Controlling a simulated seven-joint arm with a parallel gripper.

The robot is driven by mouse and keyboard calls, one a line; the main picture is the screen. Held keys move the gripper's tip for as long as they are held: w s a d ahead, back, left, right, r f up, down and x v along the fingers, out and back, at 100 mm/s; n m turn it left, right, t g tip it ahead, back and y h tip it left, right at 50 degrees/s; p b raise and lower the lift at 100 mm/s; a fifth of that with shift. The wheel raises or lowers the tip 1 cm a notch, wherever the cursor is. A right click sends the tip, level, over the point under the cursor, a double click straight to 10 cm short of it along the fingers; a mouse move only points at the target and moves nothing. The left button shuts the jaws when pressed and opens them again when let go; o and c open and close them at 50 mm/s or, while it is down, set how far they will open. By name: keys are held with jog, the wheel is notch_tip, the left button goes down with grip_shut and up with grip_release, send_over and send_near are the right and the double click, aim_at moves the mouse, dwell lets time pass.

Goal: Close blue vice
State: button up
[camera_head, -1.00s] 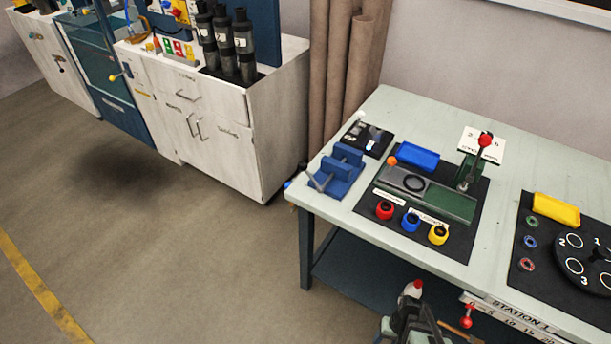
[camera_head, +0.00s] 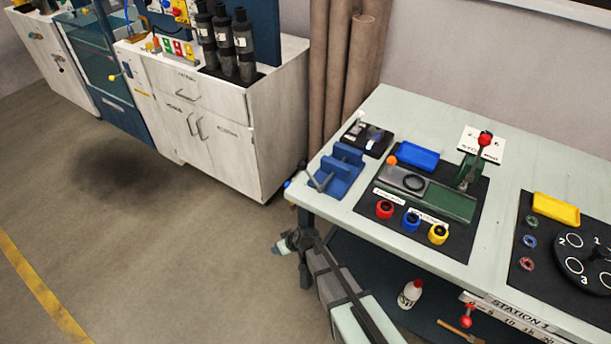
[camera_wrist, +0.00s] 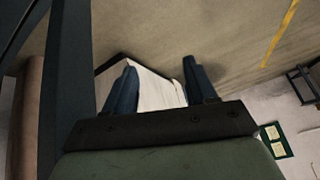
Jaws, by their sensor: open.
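The blue vice (camera_head: 338,170) is at the left end of the table top in the head view. Its jaws look apart, with a gap between the blue blocks. A grey handle (camera_head: 319,183) is on its front left side, near the table edge. My gripper (camera_head: 279,248) is below the vice, by the table's left front corner, and apart from the vice. In the wrist view, my gripper (camera_wrist: 160,77) has its two dark blue fingers spread with nothing between them. The vice does not show in the wrist view.
The table (camera_head: 400,115) has its front left leg (camera_head: 306,262) close to my gripper. A black mat with a green fixture (camera_head: 445,203) and coloured rings lies right of the vice. A white bottle (camera_head: 410,294) is on the lower shelf. Open floor lies to the left, before a white cabinet (camera_head: 225,150).

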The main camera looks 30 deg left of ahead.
jog(key=s+a+r+n, duration=0.2)
jog(key=a+r+n, duration=0.1)
jog(key=a+r, duration=0.7)
notch_tip(320, 180, up, 35)
jog(key=n+g+h, duration=0.2)
jog(key=n+h, duration=0.1)
jog(key=h, duration=0.4)
send_over(310, 176)
jog(key=w+a, duration=0.2)
jog(key=f, duration=0.4)
jog(key=s+f, duration=0.1)
jog(key=f, duration=0.4)
jog(key=s+f, duration=0.1)
jog(key=f, duration=0.4)
jog(key=shift+d, duration=0.2)
jog(key=shift+c, duration=0.5)
grip_shut()
